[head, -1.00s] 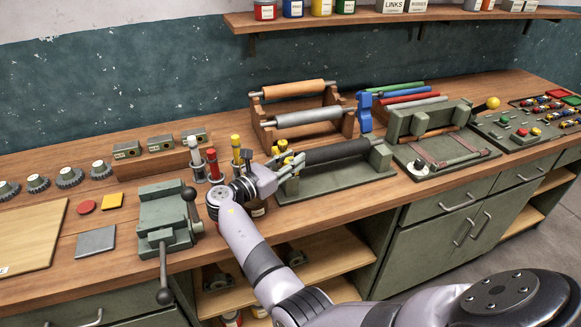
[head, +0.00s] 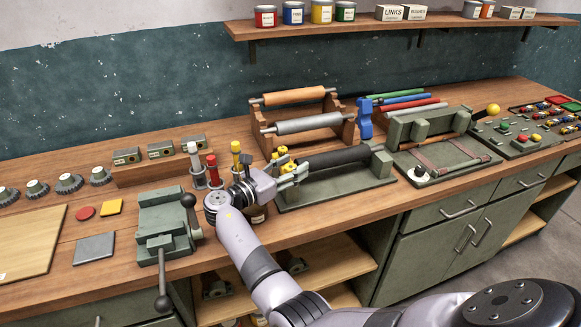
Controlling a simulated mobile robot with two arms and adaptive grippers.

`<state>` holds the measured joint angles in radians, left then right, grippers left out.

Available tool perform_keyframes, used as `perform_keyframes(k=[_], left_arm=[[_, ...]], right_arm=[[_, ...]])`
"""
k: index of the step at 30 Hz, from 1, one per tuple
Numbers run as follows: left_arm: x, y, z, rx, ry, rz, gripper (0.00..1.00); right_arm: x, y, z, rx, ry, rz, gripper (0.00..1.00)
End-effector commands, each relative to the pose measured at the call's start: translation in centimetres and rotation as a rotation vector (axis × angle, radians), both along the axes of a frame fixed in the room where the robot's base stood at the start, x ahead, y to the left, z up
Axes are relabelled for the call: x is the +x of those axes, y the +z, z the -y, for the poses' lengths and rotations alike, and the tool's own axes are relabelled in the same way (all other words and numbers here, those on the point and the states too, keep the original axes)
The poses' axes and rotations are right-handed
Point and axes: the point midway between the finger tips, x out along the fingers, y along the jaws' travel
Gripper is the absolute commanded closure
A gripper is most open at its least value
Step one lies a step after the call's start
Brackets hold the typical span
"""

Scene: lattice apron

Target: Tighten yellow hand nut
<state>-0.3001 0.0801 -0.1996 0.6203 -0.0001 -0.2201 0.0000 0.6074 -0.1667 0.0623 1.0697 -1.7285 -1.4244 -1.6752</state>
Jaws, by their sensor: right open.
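The yellow hand nut (head: 284,155) sits at the left end of the dark roller (head: 335,158) on a green stand (head: 345,190). My right gripper (head: 297,172) is open, at the roller's left end, just below and in front of the nut. Its fingers cover part of the nut and the stand's end. I cannot tell whether they touch the nut. My left gripper is not in view.
Red and yellow handled tools stand in holders (head: 214,182) just left of my gripper. A green vise (head: 160,222) is further left. A wooden rack (head: 262,135) with rollers stands behind. Another green fixture (head: 445,165) is to the right.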

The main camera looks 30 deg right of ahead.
Motion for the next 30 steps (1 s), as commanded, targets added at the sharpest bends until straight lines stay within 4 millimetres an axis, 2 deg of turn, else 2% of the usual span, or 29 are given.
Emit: perform_keyframes(k=[8, 11, 21, 25, 30], left_arm=[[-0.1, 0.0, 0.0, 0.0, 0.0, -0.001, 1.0], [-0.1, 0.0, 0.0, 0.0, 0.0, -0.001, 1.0], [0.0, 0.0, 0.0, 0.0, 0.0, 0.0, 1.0], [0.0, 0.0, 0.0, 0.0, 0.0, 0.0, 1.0], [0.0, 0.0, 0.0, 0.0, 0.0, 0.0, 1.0]], right_arm=[[0.0, 0.6, 0.0, 0.0, 0.0, 0.003, 0.52], [0.0, 1.9, 0.0, 0.001, 0.0, 0.006, 0.52], [0.0, 8.2, 0.0, 0.001, 0.0, 0.004, 0.52], [0.0, 9.6, 0.0, 0.001, 0.0, 0.003, 0.52], [0.0, 10.0, 0.0, 0.001, 0.001, -0.001, 0.52]])
